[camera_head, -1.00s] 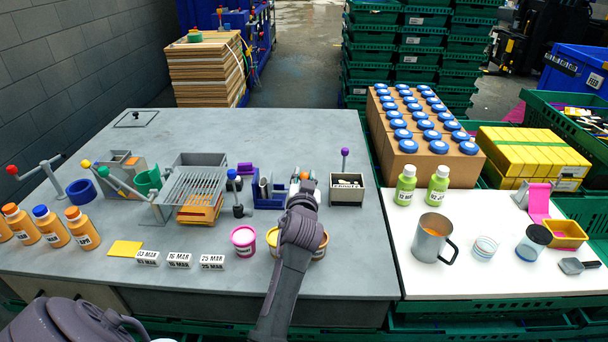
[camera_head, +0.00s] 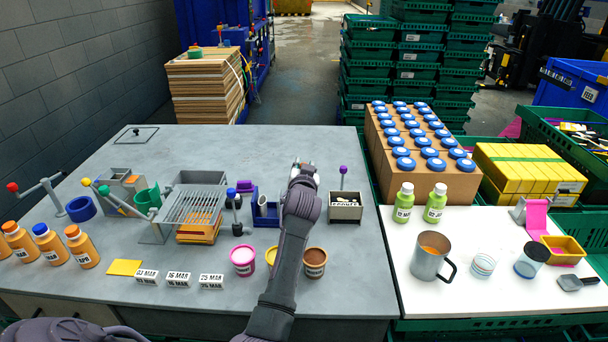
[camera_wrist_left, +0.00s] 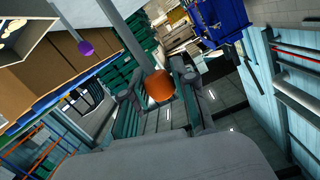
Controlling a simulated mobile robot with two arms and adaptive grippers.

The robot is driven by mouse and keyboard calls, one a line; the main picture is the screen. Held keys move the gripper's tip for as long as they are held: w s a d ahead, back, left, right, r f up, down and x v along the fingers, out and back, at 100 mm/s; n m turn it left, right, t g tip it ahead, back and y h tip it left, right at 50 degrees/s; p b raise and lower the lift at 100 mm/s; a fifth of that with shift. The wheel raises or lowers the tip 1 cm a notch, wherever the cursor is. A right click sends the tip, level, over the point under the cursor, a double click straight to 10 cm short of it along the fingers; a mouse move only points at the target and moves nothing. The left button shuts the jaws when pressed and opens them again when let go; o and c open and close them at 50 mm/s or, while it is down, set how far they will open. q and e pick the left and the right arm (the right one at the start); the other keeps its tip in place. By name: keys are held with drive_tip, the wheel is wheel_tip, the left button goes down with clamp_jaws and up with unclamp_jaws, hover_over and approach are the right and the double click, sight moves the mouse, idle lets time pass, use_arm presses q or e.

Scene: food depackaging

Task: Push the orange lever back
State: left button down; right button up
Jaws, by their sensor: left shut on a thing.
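The orange knob of the lever (camera_wrist_left: 158,86) shows in the left wrist view, on a grey rod, between the two fingers of my left gripper (camera_head: 304,168). The fingers are shut on it. In the head view the gripper is at the back of the row of devices, with its arm reaching up from the bottom middle. The gripper and arm hide the orange knob and most of its device there. My right gripper is not in view.
A purple-knobbed lever (camera_head: 343,170) stands just right of the gripper, by a grey box (camera_head: 345,208). A blue-knobbed lever (camera_head: 232,193) is to the left. A pink-rimmed tub (camera_head: 243,261) and a brown-topped tub (camera_head: 315,262) flank the arm.

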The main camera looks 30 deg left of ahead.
use_arm(q)
drive_tip(key=shift+w+a+r, duration=0.15)
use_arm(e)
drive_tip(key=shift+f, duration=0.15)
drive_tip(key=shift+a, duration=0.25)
use_arm(q)
drive_tip(key=c, duration=0.9)
unclamp_jaws()
drive_tip(key=shift+w+a, duration=0.1)
drive_tip(key=v, duration=1.2)
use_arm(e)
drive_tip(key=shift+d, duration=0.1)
use_arm(q)
drive_tip(key=shift+f, duration=0.2)
